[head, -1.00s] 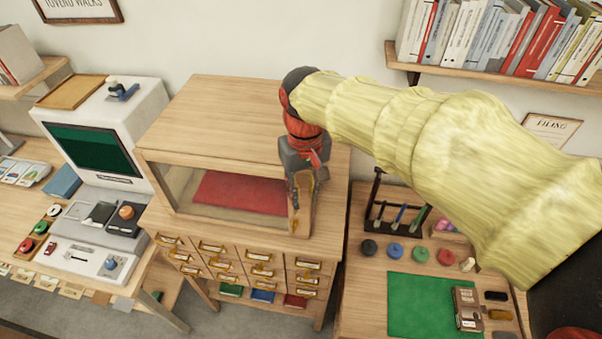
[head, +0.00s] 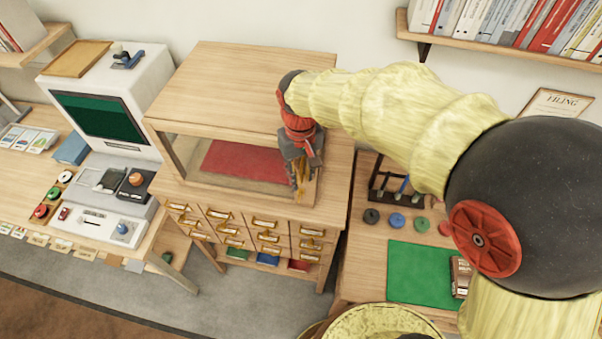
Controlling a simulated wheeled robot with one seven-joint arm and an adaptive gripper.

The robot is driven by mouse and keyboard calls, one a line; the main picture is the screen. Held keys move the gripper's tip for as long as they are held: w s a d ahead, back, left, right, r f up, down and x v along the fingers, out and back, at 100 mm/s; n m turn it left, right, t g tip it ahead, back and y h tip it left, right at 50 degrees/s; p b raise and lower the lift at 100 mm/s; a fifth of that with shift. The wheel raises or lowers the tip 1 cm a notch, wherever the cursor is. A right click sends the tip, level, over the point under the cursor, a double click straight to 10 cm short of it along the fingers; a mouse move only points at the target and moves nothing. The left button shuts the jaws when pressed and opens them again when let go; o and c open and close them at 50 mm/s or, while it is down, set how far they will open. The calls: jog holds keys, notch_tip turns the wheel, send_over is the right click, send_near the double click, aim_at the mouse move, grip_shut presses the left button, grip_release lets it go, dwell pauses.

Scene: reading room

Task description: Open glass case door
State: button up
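The glass case (head: 240,82) is a wooden box with a glazed front and a red cloth (head: 245,160) inside. It stands on a cabinet of small drawers (head: 255,232). The glass front (head: 185,158) shows at the left and middle; the case's right front end is partly covered by my gripper. My gripper (head: 302,188) points down at the right front corner of the case, close to the frame. Its fingers are small and overlap the wood there, so I cannot tell whether they are open, shut, or holding a handle. No handle is clearly visible.
A computer-like machine (head: 105,115) stands on the desk left of the case. A desk with a green mat (head: 420,272), a pen rack (head: 395,190) and several coloured discs is at the right. A bookshelf (head: 500,45) hangs above it. Grey floor (head: 235,295) is clear in front.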

jog(key=c, duration=0.3)
jog(key=shift+c, duration=1.3)
grip_shut()
jog(key=shift+w+r, duration=0.1)
